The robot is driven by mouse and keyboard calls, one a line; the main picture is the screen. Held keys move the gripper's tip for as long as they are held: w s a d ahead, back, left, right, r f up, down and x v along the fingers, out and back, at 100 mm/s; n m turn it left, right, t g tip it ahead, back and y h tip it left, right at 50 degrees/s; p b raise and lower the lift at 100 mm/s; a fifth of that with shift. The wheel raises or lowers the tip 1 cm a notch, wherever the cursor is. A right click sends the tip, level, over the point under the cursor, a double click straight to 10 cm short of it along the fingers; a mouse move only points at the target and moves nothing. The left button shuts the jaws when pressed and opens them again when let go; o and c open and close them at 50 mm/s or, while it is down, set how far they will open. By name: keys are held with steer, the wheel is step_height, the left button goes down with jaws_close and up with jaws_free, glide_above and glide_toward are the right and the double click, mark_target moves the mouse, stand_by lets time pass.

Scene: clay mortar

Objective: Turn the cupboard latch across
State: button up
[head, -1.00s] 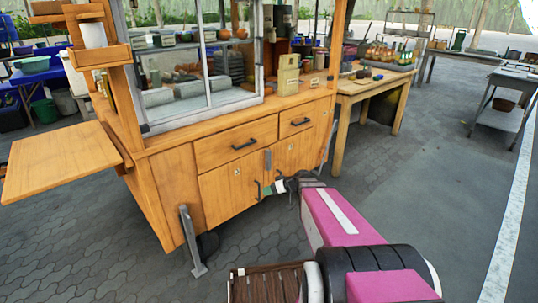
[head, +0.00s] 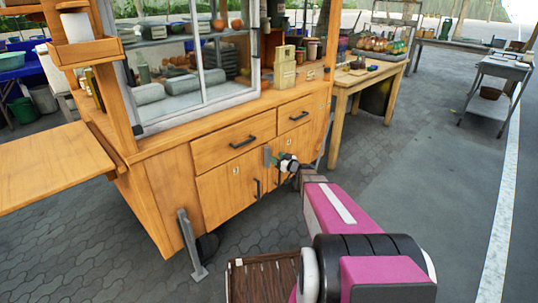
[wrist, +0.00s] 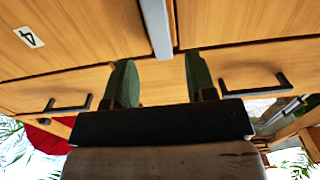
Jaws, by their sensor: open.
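The cupboard latch (head: 267,156) is a short grey bar, upright, at the top of the seam between the two wooden doors of the cart. In the wrist view the latch (wrist: 157,28) runs down from the top edge, ending close to the line between the finger tips. My gripper (head: 285,161) is just right of the latch in the head view. In the wrist view my gripper (wrist: 160,72) is open, with its green fingers apart on either side of the latch's line and nothing held. Whether a finger touches the latch cannot be told.
Two drawers with dark handles (head: 243,142) sit above the doors. A dark door handle (head: 257,189) is below the latch. A grey prop leg (head: 190,245) stands at the cart's near corner. A wooden table (head: 358,84) stands behind at the right. The paving right of the cart is open.

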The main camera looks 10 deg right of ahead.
mark_target(269, 153)
steer(key=shift+x, duration=3.2)
steer(key=c, duration=0.9)
